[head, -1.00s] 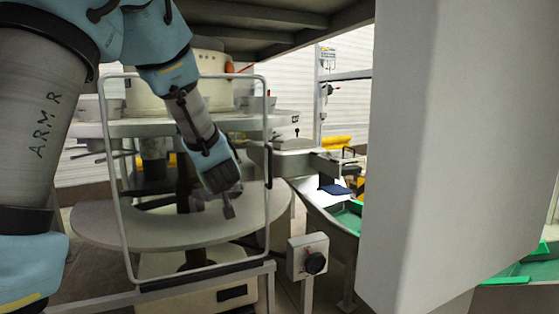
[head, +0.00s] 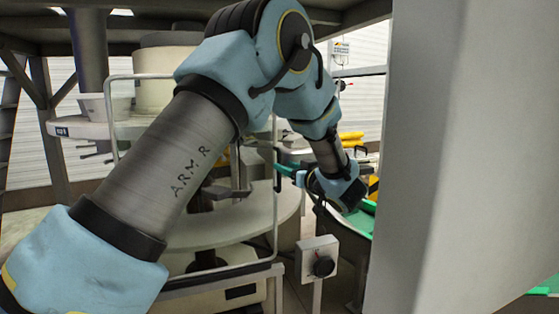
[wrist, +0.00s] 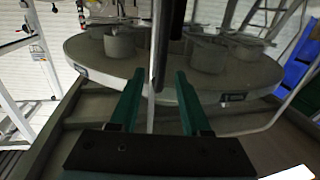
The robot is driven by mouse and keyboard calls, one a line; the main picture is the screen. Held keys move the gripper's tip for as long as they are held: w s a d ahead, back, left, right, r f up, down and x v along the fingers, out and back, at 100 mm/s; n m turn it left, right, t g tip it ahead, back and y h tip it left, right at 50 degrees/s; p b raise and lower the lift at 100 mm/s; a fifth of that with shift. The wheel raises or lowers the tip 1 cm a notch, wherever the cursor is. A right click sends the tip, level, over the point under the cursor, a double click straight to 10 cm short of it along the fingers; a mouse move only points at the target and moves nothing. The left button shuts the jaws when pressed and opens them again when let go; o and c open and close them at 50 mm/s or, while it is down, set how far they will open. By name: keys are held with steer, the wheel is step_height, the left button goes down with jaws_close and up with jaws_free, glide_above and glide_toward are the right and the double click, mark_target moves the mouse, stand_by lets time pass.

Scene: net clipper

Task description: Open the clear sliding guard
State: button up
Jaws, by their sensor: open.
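The clear sliding guard is a see-through panel in a light grey rounded frame (head: 275,235), standing upright in front of a round machine table. My arm covers much of it in the head view. Its black handle (head: 278,182) is on the right upright of the frame. In the wrist view the dark handle (wrist: 163,45) runs down from the top between my two green fingers. My gripper (head: 284,169) is open at the right edge of the guard, fingers pointing left toward the handle. It also shows in the wrist view (wrist: 160,76). Contact cannot be told.
A control box with a black knob (head: 323,266) stands below and right of my gripper. A large grey panel (head: 450,150) fills the right side. A green-edged conveyor is behind my wrist.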

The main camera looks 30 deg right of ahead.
mark_target(279, 187)
steer(key=shift+w+a+p, duration=0.15)
steer(key=shift+w+p, duration=0.35)
steer(key=shift+w, duration=1.7)
jaws_close()
